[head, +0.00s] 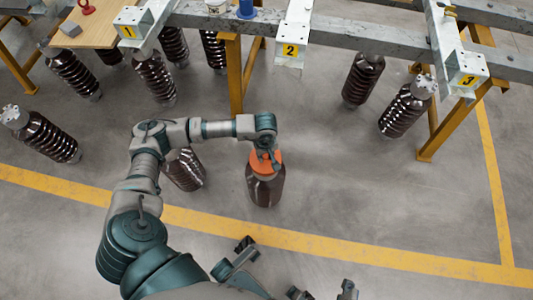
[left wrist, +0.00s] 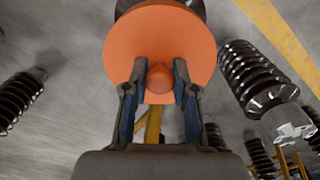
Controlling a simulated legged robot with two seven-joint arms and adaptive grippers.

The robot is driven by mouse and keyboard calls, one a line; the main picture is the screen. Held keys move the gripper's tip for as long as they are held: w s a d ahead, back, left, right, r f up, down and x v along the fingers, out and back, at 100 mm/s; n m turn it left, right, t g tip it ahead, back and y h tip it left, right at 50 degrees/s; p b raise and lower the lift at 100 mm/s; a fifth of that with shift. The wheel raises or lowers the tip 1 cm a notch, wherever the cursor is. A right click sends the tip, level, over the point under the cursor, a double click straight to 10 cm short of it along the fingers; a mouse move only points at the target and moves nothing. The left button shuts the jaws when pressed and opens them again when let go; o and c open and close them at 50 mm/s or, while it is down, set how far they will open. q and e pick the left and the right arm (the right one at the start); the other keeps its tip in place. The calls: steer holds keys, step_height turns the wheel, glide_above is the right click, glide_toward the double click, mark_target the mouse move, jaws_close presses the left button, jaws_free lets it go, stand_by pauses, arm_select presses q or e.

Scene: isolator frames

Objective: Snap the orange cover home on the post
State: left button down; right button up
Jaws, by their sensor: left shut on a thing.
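The orange cover (head: 267,163) is a round disc with a central knob (left wrist: 160,77). My left gripper (head: 266,153) holds it by this knob; in the left wrist view the two fingers (left wrist: 160,88) are shut on the knob's sides. The dark brown post (head: 265,189) stands on the floor directly under the cover in the head view. Its top is hidden by the cover, so I cannot tell if the cover is seated or just above it. In the left wrist view a dark edge of the post (left wrist: 188,5) shows behind the disc.
A ribbed insulator (head: 185,169) stands left of the post, close by my left arm. Steel beams (head: 350,33) with numbered plates on yellow trestles (head: 236,75) run along the back, several insulators beneath. The floor right of the post is clear, with yellow lines (head: 350,250).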

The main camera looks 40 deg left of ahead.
mark_target(266, 155)
arm_select(q)
steer(key=shift+f+b, duration=0.6)
steer(key=shift+f, duration=0.6)
steer(key=c, duration=0.8)
jaws_free()
steer(key=shift+c, duration=0.2)
step_height(266, 155, up, 12)
steer(key=shift+f, duration=0.1)
